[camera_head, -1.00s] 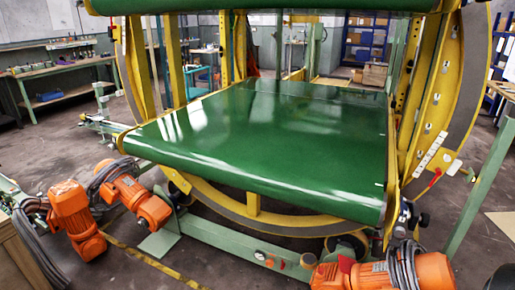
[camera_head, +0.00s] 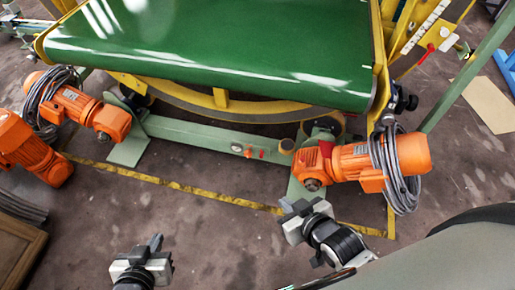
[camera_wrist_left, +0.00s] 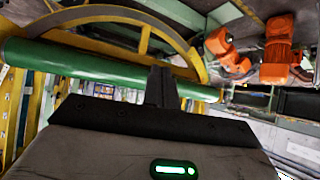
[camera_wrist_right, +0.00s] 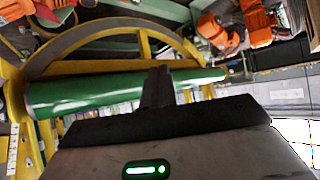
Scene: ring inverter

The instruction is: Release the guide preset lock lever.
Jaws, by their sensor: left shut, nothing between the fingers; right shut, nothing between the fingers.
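A red-tipped lever (camera_head: 430,47) sits beside the white scale strip on the yellow frame at the upper right of the head view. Black knobs (camera_head: 405,100) stand at the right front corner of the green belt. I cannot tell for sure which of these is the guide preset lock lever. My left gripper (camera_head: 155,242) is shut and empty at the bottom left of the head view, well away from both. My right gripper (camera_head: 288,204) is shut and empty, in front of the right orange motor and below the knobs. Each wrist view shows closed dark fingers with nothing in them.
The green belt (camera_head: 210,45) lies across the machine. Orange motors stand at the left (camera_head: 28,150) and right (camera_head: 345,160) by the green base beam (camera_head: 200,133). A green post (camera_head: 465,75) slants at the right. The floor in front (camera_head: 215,235) is clear.

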